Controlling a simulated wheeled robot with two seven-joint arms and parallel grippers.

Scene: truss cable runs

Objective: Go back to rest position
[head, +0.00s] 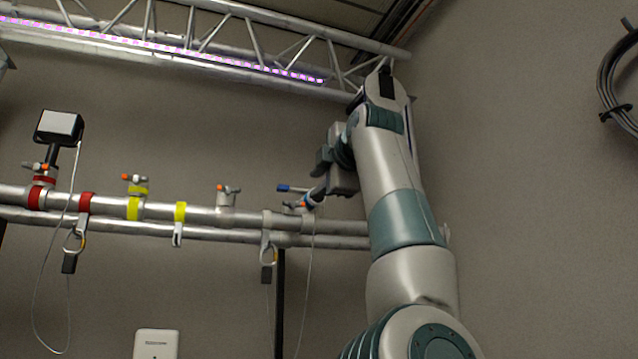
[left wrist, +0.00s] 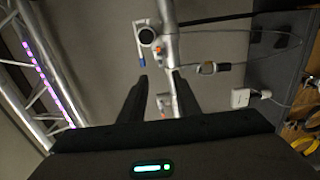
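My left arm reaches up from the bottom right of the head view and bends down to the left. My left gripper (head: 313,194) is by the right part of the silver double pipe (head: 335,226), close to a clamp with a blue handle (head: 285,187). In the left wrist view the two dark fingers of my left gripper (left wrist: 160,80) stand apart with nothing held between them. Whether the fingers touch anything is unclear. My right gripper is in neither view.
A truss (head: 230,55) with a purple light strip runs overhead, close to my arm's upper bend. Clamps with red bands (head: 85,203) and yellow bands (head: 180,211), a black lamp (head: 59,127) and thin hanging cables (head: 306,285) line the pipe. A cable coil (head: 606,85) hangs at right.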

